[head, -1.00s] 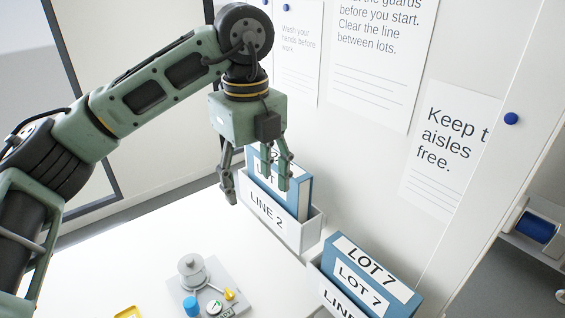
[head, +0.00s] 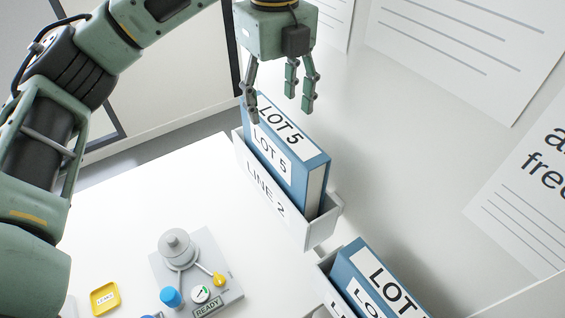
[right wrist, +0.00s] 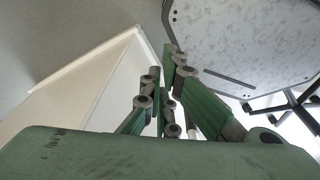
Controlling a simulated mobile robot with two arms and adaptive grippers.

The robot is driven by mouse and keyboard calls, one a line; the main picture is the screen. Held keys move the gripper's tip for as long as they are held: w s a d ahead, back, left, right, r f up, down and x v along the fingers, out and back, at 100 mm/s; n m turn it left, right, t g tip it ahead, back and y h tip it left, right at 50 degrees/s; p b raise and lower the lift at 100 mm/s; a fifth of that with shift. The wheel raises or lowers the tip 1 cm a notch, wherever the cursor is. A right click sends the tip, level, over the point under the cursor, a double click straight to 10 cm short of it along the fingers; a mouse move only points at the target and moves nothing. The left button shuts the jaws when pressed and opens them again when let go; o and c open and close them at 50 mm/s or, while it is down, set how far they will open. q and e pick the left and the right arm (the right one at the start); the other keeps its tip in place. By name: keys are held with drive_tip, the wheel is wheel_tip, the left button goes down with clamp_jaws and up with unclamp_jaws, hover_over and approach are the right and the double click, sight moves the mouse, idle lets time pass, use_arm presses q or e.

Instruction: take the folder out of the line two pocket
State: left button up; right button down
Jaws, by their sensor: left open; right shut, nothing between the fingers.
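The blue folder (head: 313,175) with white LOT 5 labels stands in the white wall pocket marked LINE 2 (head: 320,234), its upper part showing above the front. My left gripper (head: 281,108) is open and empty at the folder's top end, fingers pointing down. One finger overlaps the folder's top left corner in the picture; I cannot tell whether it touches. The folder's lower part is hidden in the pocket. My right gripper is not in the head view; in the right wrist view its fingers (right wrist: 165,105) are shut and empty.
A second pocket (head: 322,282) at lower right holds another blue folder (head: 362,270). The white table (head: 120,220) carries a grey device (head: 215,262) with a knob and coloured buttons, and a yellow tray (head: 105,298). Posters (head: 470,50) hang on the wall behind. A wide stretch of table is clear.

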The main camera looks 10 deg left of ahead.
sight(278, 126)
use_arm(q)
drive_tip(key=f+b, duration=0.3)
drive_tip(key=f, duration=0.1)
drive_tip(key=shift+w+f, duration=0.1)
drive_tip(key=shift+w, duration=0.2)
drive_tip(key=shift+f, duration=0.15)
drive_tip(key=shift+s+f, duration=0.2)
drive_tip(key=shift+f, duration=1)
drive_tip(key=f+p, duration=0.1)
drive_tip(key=f, duration=0.2)
drive_tip(key=f+p, duration=0.1)
drive_tip(key=f, duration=0.1)
drive_tip(key=shift+w+d+p, duration=0.2)
drive_tip(key=shift+w+p, duration=0.1)
use_arm(e)
drive_tip(key=s, duration=0.1)
drive_tip(key=s+f, duration=0.1)
drive_tip(key=shift+s+d+f+g, duration=0.25)
drive_tip(key=shift+s+d+g, duration=0.05)
drive_tip(key=shift+s, duration=0.1)
use_arm(q)
drive_tip(key=shift+c, duration=0.4)
clamp_jaws()
use_arm(e)
drive_tip(key=shift+a, duration=0.15)
